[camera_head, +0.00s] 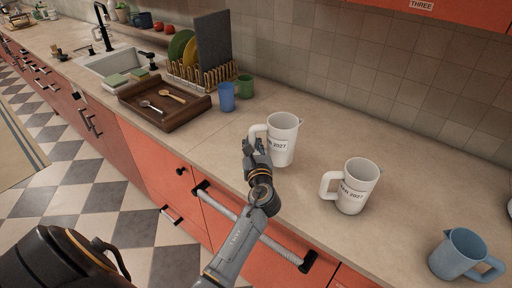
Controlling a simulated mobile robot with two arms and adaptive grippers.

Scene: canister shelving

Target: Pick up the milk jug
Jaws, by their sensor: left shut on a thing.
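A second white jug (355,188) with a similar label stands to the right, handle to the left. My right gripper is not in view.
A blue-grey jug (456,253) stands at the far right. A blue cup (227,97) and green cup (245,86) stand behind left, beside a wooden tray (172,122) with spoons, a dish rack (204,77) and a sink (112,60). The counter between the white jugs is clear.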

